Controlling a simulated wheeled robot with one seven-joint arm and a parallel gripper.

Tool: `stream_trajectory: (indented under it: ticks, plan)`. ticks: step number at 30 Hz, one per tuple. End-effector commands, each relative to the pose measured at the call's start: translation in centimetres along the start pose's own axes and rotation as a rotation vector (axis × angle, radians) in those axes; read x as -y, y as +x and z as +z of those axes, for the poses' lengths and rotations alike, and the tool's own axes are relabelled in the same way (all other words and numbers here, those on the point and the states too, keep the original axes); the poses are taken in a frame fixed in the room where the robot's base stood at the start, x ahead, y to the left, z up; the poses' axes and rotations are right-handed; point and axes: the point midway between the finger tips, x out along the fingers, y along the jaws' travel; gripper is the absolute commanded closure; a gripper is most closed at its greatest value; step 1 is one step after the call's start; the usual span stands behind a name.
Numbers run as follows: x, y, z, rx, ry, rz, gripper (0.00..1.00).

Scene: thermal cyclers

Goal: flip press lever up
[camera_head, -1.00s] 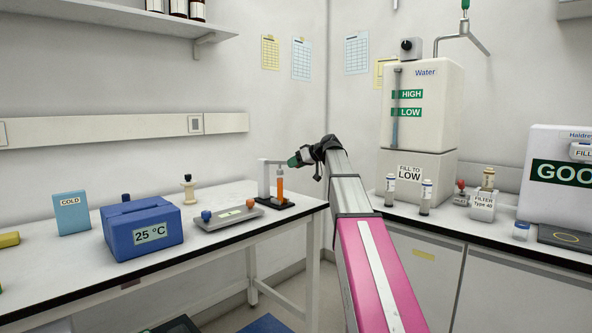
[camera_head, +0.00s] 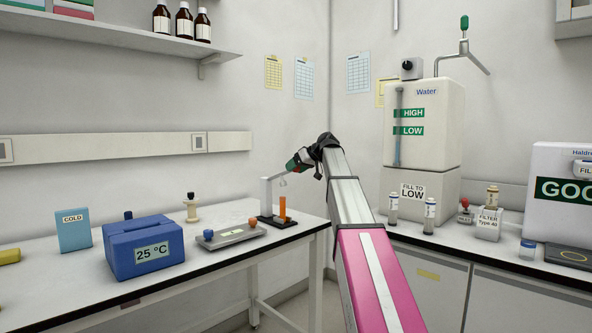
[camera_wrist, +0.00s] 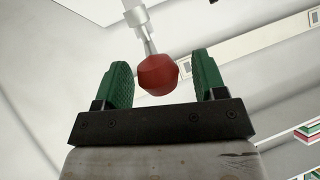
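The press (camera_head: 265,196) is a pale upright post on a black base, standing at the right end of the left bench with an orange tube (camera_head: 282,207) on it. Its pale lever arm slopes up to the right from the post top toward my gripper (camera_head: 292,163). In the wrist view, the lever's faceted red knob (camera_wrist: 158,75) on a metal rod sits between the green fingers of my gripper (camera_wrist: 162,82). The fingers are apart, with a gap visible beside the knob. In the head view the knob is hidden by the gripper.
A blue 25 °C box (camera_head: 143,249), a grey plate device (camera_head: 231,237) and a light-blue COLD box (camera_head: 73,231) stand to the left on this bench. The right bench holds a water tank (camera_head: 432,130) and small vials. Space above the press is clear.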

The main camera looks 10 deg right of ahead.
Motion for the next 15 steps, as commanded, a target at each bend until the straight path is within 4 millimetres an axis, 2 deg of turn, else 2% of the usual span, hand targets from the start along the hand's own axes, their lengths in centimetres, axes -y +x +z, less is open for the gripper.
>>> stream_trajectory:
  ticks: [5,8,15]
  plan:
    - [0.0,-0.3,0.1,0.002,0.0,0.001,0.36]
    - [0.0,-1.1,0.1,0.002,0.0,0.001,0.36]
    - [0.0,-5.4,0.1,0.001,0.0,0.003,0.36]
